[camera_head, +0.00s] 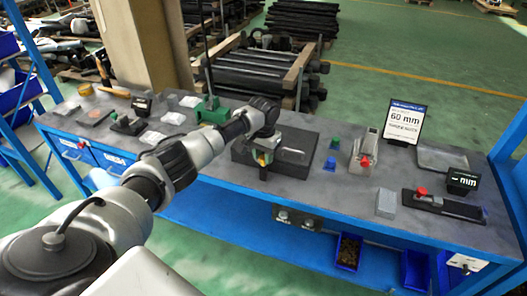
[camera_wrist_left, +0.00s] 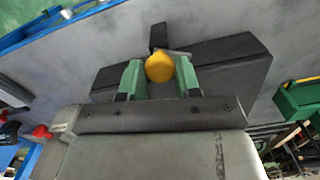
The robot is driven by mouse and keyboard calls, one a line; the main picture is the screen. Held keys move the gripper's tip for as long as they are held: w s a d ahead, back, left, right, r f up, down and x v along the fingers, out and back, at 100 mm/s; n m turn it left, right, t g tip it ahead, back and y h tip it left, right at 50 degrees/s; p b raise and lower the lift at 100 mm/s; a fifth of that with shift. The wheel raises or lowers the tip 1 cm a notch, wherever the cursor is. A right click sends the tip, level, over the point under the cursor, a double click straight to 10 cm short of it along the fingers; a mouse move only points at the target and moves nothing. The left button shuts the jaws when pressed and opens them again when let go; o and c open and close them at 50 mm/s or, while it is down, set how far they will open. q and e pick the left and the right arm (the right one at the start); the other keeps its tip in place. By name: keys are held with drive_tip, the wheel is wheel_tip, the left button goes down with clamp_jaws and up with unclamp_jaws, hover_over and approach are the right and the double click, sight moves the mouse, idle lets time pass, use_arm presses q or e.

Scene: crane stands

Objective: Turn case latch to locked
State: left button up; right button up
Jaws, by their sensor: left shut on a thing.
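The dark flat case (camera_head: 312,143) lies on the workbench near its middle, with a handle on its top. My left gripper (camera_head: 263,157) is over the left part of the case. In the left wrist view, the green fingers of my left gripper (camera_wrist_left: 159,76) are on either side of a round yellow knob (camera_wrist_left: 160,67), which I take for the latch, and are shut on it. The fingers and wrist hide much of the latch in the head view. My right gripper is not in view.
A green fixture (camera_head: 212,112) stands behind my left arm. To the right are a grey block with a red part (camera_head: 363,152), a "60 mm" sign (camera_head: 403,122) and a dark rail with a red knob (camera_head: 445,205). Small blue and green pieces (camera_head: 331,150) lie close to the case.

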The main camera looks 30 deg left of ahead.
use_arm(q)
drive_tip(key=m, duration=0.3)
drive_tip(key=shift+p, duration=0.35)
drive_tip(key=m, duration=0.3)
drive_tip(key=shift+m+p, duration=0.3)
drive_tip(key=m, duration=0.6)
drive_tip(key=shift+r, duration=0.1)
drive_tip(key=shift+w, duration=0.1)
drive_tip(key=o, duration=0.9)
drive_tip(key=shift+o, duration=0.2)
wheel_tip(320, 180, up, 11)
drive_tip(key=b, duration=0.2)
